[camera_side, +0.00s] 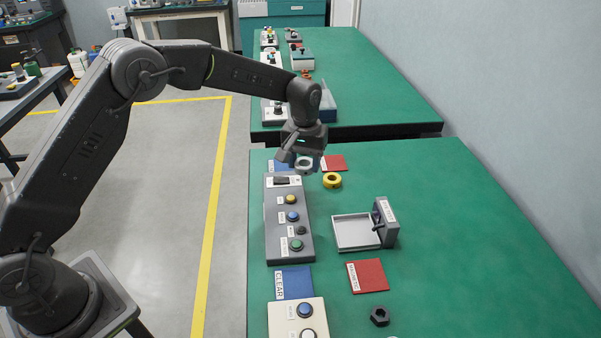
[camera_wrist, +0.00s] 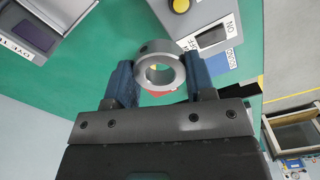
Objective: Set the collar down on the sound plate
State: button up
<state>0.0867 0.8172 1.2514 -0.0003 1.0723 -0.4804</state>
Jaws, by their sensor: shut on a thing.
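My gripper (camera_side: 303,160) is shut on a grey metal collar (camera_side: 304,164), a thick ring with a round hole. The collar (camera_wrist: 159,66) sits between the two blue fingertips in the wrist view. It is held over the far part of the near green bench, beside the grey button panel's far end. The sound plate is a blue plate (camera_side: 279,165) just left of the gripper, partly hidden by the panel and gripper. Its label reads as SOUND in the wrist view (camera_wrist: 222,63). The collar appears to be above the bench, apart from that plate.
A red plate (camera_side: 334,162) lies right of the gripper, with a yellow ring (camera_side: 332,180) in front. Nearby are the grey button panel (camera_side: 290,225), a tray device (camera_side: 358,232), a blue CLEAR plate (camera_side: 293,282), another red plate (camera_side: 368,275) and a black nut (camera_side: 379,316). The bench's right side is clear.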

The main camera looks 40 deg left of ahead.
jog(key=w+a, duration=0.2)
jog(key=a, duration=2.2)
send_over(283, 166)
notch_tip(283, 166, down, 7)
jog(key=shift+f, duration=2.1)
jog(key=shift+f, duration=0.2)
jog(key=o, duration=1)
jog(key=shift+o, duration=0.2)
